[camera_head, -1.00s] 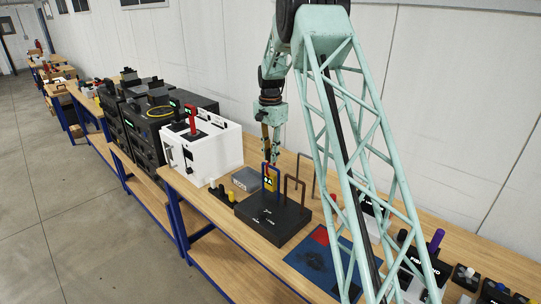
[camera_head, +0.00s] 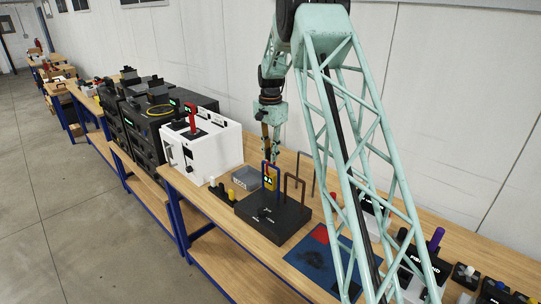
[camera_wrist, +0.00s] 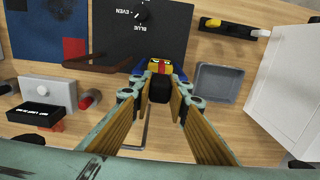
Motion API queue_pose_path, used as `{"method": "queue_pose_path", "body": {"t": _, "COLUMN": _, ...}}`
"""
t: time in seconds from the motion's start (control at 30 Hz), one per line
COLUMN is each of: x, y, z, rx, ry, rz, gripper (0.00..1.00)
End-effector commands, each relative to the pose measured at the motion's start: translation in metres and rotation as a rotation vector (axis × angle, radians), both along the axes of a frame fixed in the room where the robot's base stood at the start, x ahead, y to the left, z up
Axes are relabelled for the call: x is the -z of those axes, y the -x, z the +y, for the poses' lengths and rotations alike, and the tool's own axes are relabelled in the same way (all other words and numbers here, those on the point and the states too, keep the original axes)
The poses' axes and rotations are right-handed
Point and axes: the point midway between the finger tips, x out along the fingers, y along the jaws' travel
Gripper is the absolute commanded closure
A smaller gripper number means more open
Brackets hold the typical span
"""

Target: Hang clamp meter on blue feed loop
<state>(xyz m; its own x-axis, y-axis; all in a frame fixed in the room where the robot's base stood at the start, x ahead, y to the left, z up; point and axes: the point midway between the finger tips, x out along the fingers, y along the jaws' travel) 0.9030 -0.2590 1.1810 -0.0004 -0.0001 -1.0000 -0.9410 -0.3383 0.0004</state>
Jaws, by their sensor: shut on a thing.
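The clamp meter (camera_head: 271,181) is yellow with a dark face and hangs upright below my gripper (camera_head: 273,157), at the blue feed loop (camera_head: 264,169). In the wrist view the meter (camera_wrist: 161,66) shows its yellow and red end between the fingertips of my gripper (camera_wrist: 160,88), which is shut on it. Blue parts of the loop (camera_wrist: 181,73) show beside the meter. I cannot tell whether the meter's jaw is around the loop or only beside it. The loop stands on a black base box (camera_head: 262,222), marked "BLUE - EVEN" in the wrist view.
A brown loop (camera_head: 294,182) stands on the same base, right of the blue one, with a grey loop behind. A grey tray (camera_wrist: 216,83) lies beside the base. A white box (camera_head: 210,152) stands to the left. A blue mat (camera_head: 318,262) with a red patch lies to the right.

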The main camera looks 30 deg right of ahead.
Motion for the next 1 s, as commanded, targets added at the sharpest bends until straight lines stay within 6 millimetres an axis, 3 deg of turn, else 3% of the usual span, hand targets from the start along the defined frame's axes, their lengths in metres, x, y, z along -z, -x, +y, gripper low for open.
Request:
{"method": "queue_pose_path", "body": {"t": 0.77, "x": 0.012, "y": 0.000, "z": 0.000, "rx": 0.000, "ry": 0.000, "rz": 0.000, "gripper": 0.97}}
{"method": "queue_pose_path", "body": {"t": 0.8, "x": 0.011, "y": 0.000, "z": 0.000, "rx": 0.000, "ry": 0.000, "rz": 0.000, "gripper": 0.82}}
{"method": "queue_pose_path", "body": {"t": 1.0, "x": 0.011, "y": 0.000, "z": 0.000, "rx": 0.000, "ry": 0.000, "rz": 0.000, "gripper": 0.69}}
